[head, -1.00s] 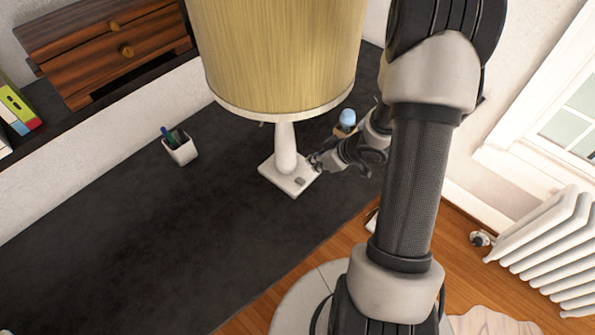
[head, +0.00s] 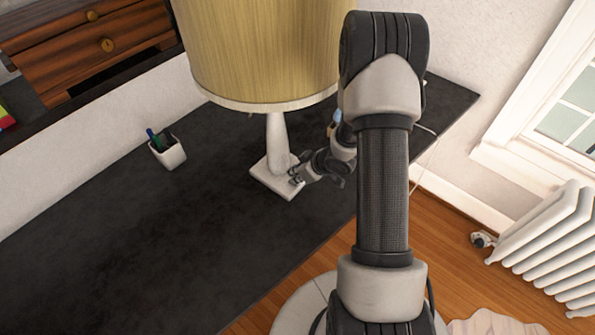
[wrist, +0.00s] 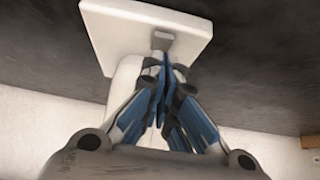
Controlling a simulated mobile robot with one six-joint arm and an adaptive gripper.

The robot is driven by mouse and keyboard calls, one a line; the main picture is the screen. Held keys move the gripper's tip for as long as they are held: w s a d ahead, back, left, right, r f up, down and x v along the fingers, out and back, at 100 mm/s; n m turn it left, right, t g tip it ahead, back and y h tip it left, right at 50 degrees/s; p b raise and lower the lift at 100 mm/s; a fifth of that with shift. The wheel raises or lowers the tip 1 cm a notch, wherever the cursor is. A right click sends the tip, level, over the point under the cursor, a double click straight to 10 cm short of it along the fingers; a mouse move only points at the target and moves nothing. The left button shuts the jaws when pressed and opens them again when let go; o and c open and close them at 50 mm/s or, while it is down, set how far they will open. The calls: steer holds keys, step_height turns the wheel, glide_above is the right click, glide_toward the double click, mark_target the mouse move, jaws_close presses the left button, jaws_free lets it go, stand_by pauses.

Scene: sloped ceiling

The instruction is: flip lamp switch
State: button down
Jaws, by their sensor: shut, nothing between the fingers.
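The lamp has a yellow-tan shade (head: 262,55), a white stem (head: 277,138) and a square white base (head: 268,184) on the dark desk. The base also shows at the top of the wrist view (wrist: 115,30). A small grey switch (wrist: 161,40) sits on the base near its edge. My gripper (head: 297,179) is shut and empty, at the right side of the base. In the wrist view its blue-padded fingertips (wrist: 164,62) are right by the switch; I cannot tell whether they touch it. In the head view the gripper hides the switch.
The dark desk (head: 130,235) is mostly bare. A white pen cup (head: 168,153) stands left of the lamp. A wooden drawer unit (head: 90,50) is at upper left, a radiator (head: 545,245) at right.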

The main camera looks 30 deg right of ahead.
steer(key=shift+f, duration=0.5)
steer(key=shift+s, duration=0.1)
steer(key=shift+f+b, duration=0.2)
steer(key=shift+b, duration=0.2)
steer(key=shift+s+d+f+t+y+b, duration=0.15)
steer(key=shift+s+f+t+y+b, duration=0.3)
steer(key=shift+b, duration=0.6)
steer(key=shift+w+r+h+p, duration=0.2)
steer(key=shift+r+h+p, duration=0.05)
steer(key=shift+p, duration=0.05)
steer(key=shift+w, duration=0.1)
steer(key=shift+w+a+r+p, duration=0.15)
steer(key=shift+w+a+p, duration=0.25)
steer(key=shift+w, duration=0.3)
